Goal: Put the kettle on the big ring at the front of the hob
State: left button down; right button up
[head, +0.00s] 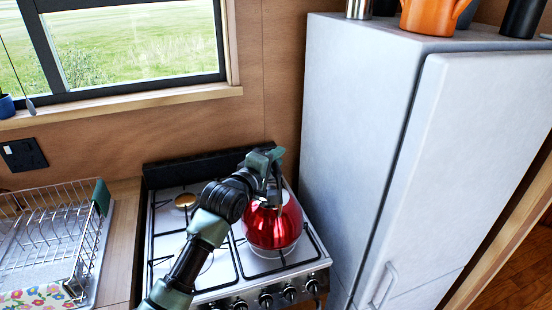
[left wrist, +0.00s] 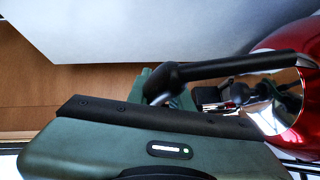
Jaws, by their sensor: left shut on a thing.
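The red kettle (head: 273,232) is over the right side of the white hob (head: 168,225), toward its front. I cannot tell whether its base touches the grate or hangs just above it. My left gripper (head: 274,188) is at the top of the kettle, shut on its handle. In the left wrist view, the kettle (left wrist: 305,95) shows at the right edge, with its dark handle (left wrist: 225,68) running toward my gripper. The right rings are mostly hidden by the kettle and my arm. A back left burner (head: 185,200) shows bare. My right gripper is not in view.
A tall white fridge (head: 350,130) stands close to the hob's right side, with an orange pot (head: 430,17) on top. A wire dish rack (head: 55,235) is on the counter at left. Knobs (head: 266,300) line the hob's front edge.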

pick_arm(q)
jog(key=shift+f, duration=0.1)
dwell(0.7)
jog(key=c, duration=1.2)
grip_release()
jog(key=shift+s, duration=0.2)
